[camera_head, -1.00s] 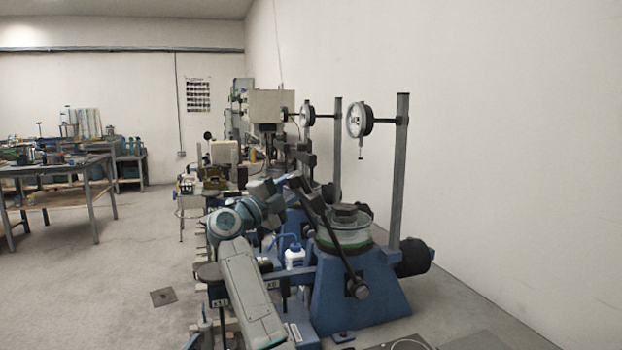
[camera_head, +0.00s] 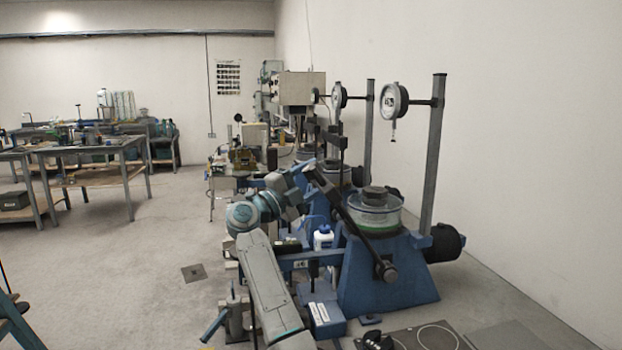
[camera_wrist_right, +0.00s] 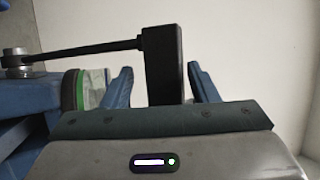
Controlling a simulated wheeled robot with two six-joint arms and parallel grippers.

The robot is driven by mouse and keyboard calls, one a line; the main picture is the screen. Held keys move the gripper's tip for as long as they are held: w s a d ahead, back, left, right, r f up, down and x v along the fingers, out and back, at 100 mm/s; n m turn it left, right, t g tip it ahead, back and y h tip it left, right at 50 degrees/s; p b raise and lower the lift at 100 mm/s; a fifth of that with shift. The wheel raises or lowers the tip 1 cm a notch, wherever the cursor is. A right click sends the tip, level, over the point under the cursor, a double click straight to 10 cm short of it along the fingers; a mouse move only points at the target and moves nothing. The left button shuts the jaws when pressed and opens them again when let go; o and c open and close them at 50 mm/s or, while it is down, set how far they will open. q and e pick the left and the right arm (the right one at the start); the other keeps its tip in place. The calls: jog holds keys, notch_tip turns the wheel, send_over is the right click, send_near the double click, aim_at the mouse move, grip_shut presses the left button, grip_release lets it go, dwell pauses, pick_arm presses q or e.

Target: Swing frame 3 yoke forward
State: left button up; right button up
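The nearest lever frame has a blue base (camera_head: 385,278), a round drum with a green band (camera_head: 375,215) and a dial gauge (camera_head: 394,102) on a post. I cannot read a frame number. My right gripper (camera_head: 312,172) is at the bar's upper end. In the right wrist view, the black end block of the yoke (camera_wrist_right: 162,62) stands between my two blue fingers (camera_wrist_right: 160,86). Narrow gaps show on both sides, so the gripper is open around it. My left gripper is out of view.
More lever frames and a second dial gauge (camera_head: 339,95) stand behind in a row along the right wall. A white-and-blue bottle (camera_head: 323,238) is beside the near base. The floor to the left is open, with workbenches (camera_head: 90,160) beyond.

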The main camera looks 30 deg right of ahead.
jog(key=shift+r, duration=0.1)
jog(key=shift+a, duration=0.5)
pick_arm(q)
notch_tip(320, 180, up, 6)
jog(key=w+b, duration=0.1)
jog(key=b, duration=0.1)
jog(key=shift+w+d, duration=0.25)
pick_arm(e)
jog(key=v, duration=0.9)
jog(key=shift+a+f, duration=0.3)
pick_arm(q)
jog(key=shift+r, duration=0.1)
pick_arm(e)
jog(key=shift+s, duration=0.1)
jog(key=shift+c, duration=0.2)
